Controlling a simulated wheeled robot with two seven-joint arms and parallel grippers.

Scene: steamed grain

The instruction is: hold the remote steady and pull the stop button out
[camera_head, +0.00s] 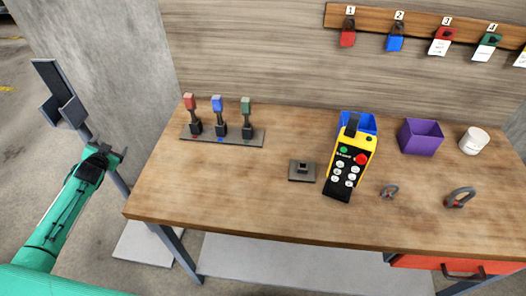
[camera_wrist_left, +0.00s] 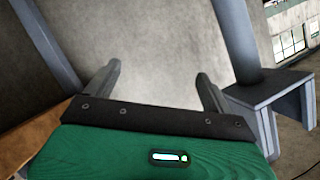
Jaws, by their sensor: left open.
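The yellow remote (camera_head: 370,145) is on the workbench, right of the middle, with a black face and several pale buttons. Its red stop button (camera_head: 361,159) is near the upper right of the face, beside a green button (camera_head: 343,150). Whether the stop button is in or out is too small to tell. My left gripper (camera_head: 109,148) is open and empty, off the left edge of the bench and far from the remote. Its two fingers show apart in the left wrist view (camera_wrist_left: 156,85), with nothing between them. My right gripper is not in view.
The bench (camera_head: 240,200) holds three levers (camera_head: 220,128) at left, a small dark block (camera_head: 302,171), a blue container (camera_head: 371,121) behind the remote, a purple bin (camera_head: 421,137), a white cup (camera_head: 474,141) and two shackles (camera_head: 459,198). Padlocks hang on the wall rail (camera_head: 375,22).

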